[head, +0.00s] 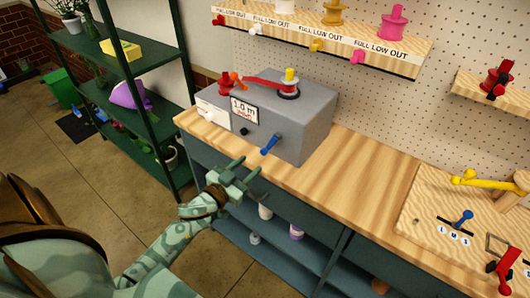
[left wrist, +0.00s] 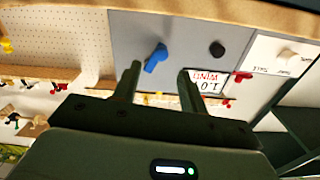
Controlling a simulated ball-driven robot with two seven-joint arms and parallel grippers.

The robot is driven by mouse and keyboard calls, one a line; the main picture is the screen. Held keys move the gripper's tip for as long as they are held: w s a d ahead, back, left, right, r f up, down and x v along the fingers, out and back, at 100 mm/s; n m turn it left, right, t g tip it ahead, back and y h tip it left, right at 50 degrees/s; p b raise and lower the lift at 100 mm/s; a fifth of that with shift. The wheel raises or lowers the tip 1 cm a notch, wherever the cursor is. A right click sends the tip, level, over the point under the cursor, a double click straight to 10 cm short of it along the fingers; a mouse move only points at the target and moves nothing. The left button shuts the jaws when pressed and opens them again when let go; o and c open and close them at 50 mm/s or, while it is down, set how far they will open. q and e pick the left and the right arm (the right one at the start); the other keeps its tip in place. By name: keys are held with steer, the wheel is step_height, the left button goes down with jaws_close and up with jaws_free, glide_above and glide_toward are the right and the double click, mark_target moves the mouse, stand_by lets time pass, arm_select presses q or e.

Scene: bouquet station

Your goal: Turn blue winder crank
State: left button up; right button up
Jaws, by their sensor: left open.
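The blue winder crank (head: 270,143) sticks out of the front face of the grey winder box (head: 315,112), which stands on the wooden bench. My left gripper (head: 249,171) is open and empty in front of the box, a little below and left of the crank. In the left wrist view, the blue crank (left wrist: 156,57) appears beyond and between the two fingertips (left wrist: 159,70), with no clear contact. My right gripper is not in view.
A black knob (head: 244,132) and a "1.0 m" sign (head: 243,109) are on the box front. Red ribbon (head: 265,84) runs across its top. The bench top (head: 345,180) is bare right of the box. A green shelf rack (head: 120,95) stands left.

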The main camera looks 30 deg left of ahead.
mark_target(262, 153)
arm_select(q)
steer(key=w, duration=0.5)
steer(key=w+b, duration=0.1)
steer(key=w, duration=0.2)
steer(key=shift+w+d, duration=0.15)
steer(key=shift+d, duration=0.1)
jaws_close()
